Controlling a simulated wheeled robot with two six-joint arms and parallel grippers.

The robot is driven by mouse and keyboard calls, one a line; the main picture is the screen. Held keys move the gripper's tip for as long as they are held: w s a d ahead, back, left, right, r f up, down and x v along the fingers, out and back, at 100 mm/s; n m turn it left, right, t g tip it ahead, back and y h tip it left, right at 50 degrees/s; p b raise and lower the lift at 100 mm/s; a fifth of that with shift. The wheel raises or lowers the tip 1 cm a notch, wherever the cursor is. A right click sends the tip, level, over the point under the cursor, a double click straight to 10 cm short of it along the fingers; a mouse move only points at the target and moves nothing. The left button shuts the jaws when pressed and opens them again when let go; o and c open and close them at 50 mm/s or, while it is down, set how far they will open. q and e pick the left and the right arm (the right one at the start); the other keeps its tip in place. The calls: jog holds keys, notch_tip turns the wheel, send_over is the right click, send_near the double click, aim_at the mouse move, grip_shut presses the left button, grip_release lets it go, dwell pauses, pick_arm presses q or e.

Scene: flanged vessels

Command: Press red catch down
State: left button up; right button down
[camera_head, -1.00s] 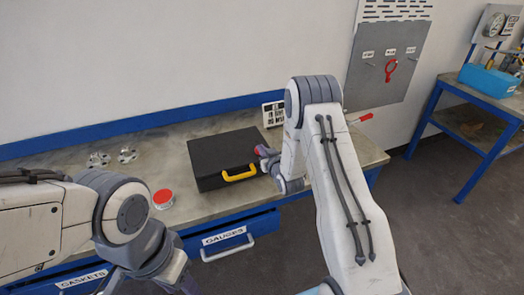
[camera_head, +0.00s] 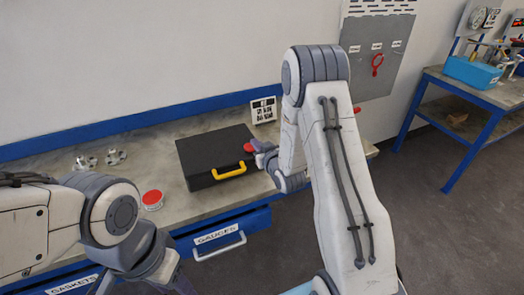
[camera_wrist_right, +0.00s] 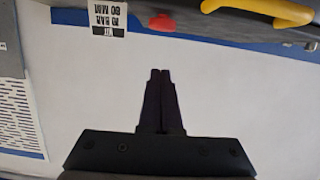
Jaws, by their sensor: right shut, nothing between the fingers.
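A black case (camera_head: 205,152) with a yellow handle (camera_head: 229,172) lies on the bench. The red catch (camera_head: 248,147) shows at the case's right end, partly hidden by my right gripper (camera_head: 258,149). In the right wrist view the red catch (camera_wrist_right: 163,23) is near the top, left of the yellow handle (camera_wrist_right: 258,10). My right gripper (camera_wrist_right: 160,74) is shut and empty there, its tips below the red catch in the picture; I cannot tell whether they touch it. My left gripper (camera_head: 150,275) is at the bottom left, over the bench front, its fingertips not clearly shown.
A small sign (camera_head: 263,110) stands behind the case. A red-topped round tin (camera_head: 152,199) and metal flanged parts (camera_head: 85,163) are on the bench to the left. A drawer labelled GAUGES (camera_head: 215,245) is below. A blue bin (camera_head: 473,71) sits on another table at right.

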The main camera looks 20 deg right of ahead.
jog(key=shift+b+v, duration=0.45)
jog(key=shift+v, duration=1.95)
jog(key=shift+r, duration=0.1)
jog(key=shift+w+a, duration=0.1)
jog(key=shift+a, duration=0.05)
jog(key=s+a+r+n+g+y, duration=0.1)
jog(key=s+a+n+g, duration=0.2)
jog(key=a, duration=0.4)
jog(key=s+a+g+y, duration=0.1)
jog(key=s+a+g, duration=0.35)
jog(key=a, duration=0.35)
jog(key=s+a+r+n+g, duration=0.1)
jog(key=s+g, duration=0.3)
jog(key=s, duration=0.9)
jog(key=s+a+r+n+g+h, duration=0.1)
jog(key=s+a+r+n+g, duration=0.1)
jog(key=s, duration=1.2)
jog(key=shift+a+r+n+g+h, duration=0.3)
jog(key=shift+a+r+g, duration=0.45)
jog(key=shift+g, duration=0.1)
